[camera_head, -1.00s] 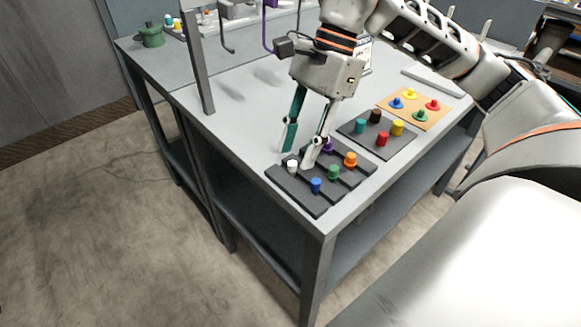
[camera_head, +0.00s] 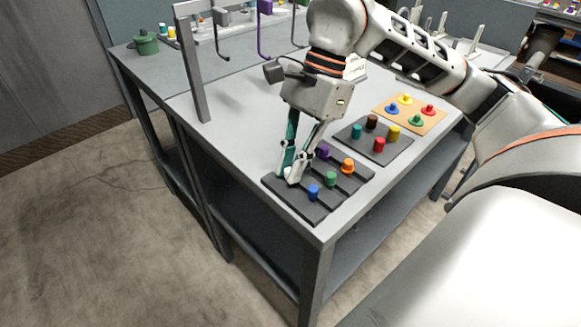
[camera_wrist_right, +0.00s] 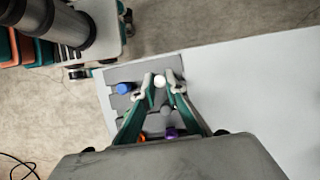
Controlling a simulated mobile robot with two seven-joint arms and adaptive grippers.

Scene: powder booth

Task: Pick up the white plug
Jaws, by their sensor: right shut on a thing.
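The white plug (camera_wrist_right: 160,82) shows between my right fingertips in the right wrist view, at the edge of a dark grey stepped block (camera_head: 318,213). My left gripper is not in view.
The same block carries blue (camera_head: 313,192), green (camera_head: 331,179), orange (camera_head: 348,166) and purple (camera_head: 323,152) plugs close by. Behind are a second dark block (camera_head: 365,147) with coloured plugs and a wooden board (camera_head: 430,126) with knobs. A grey post (camera_head: 193,70) stands at the left.

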